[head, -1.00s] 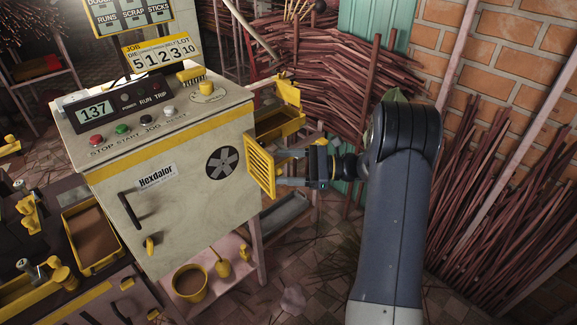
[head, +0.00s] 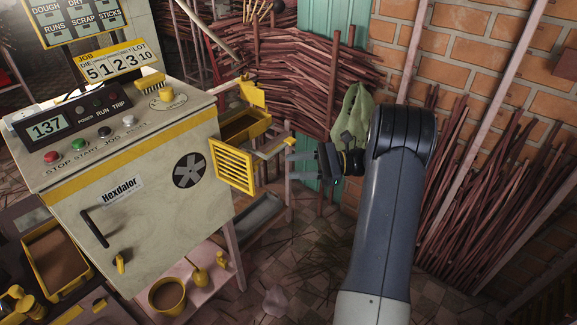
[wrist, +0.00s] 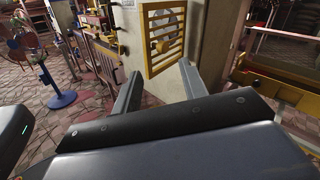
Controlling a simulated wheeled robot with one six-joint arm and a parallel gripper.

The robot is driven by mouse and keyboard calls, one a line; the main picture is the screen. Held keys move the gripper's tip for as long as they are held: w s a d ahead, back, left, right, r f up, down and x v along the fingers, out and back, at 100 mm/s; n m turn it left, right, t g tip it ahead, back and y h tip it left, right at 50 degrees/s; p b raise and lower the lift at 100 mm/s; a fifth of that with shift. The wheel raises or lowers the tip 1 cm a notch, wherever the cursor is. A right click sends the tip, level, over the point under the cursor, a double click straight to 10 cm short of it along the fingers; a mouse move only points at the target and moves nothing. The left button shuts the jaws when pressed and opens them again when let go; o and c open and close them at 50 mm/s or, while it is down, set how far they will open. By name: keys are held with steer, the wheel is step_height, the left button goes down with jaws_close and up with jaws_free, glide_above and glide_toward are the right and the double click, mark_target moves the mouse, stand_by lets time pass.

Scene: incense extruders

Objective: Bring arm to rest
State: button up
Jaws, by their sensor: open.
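My gripper (head: 289,165) is open and empty, to the right of the cream Hexdalor machine (head: 150,185). Its two grey fingers point toward the machine, with a visible gap to the yellow slatted grille (head: 232,166) at the machine's right side. In the wrist view my gripper (wrist: 159,84) shows both fingers spread, with nothing between them. The grille (wrist: 163,38) stands just beyond the fingertips there, in front of a round fan vent. My arm reaches up from the lower right and bends at its dark elbow.
A yellow tray (head: 245,126) stands behind the grille. A green cloth-like thing (head: 352,118) shows behind my wrist. Bundles of reddish sticks (head: 470,190) lean on the brick wall at right. A blue fan (wrist: 40,65) stands at left in the wrist view. Tiled floor is open below my gripper.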

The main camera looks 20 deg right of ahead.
steer(key=x, duration=0.8)
steer(key=shift+w, duration=0.2)
steer(key=shift+f, duration=0.1)
steer(key=shift+s, duration=0.1)
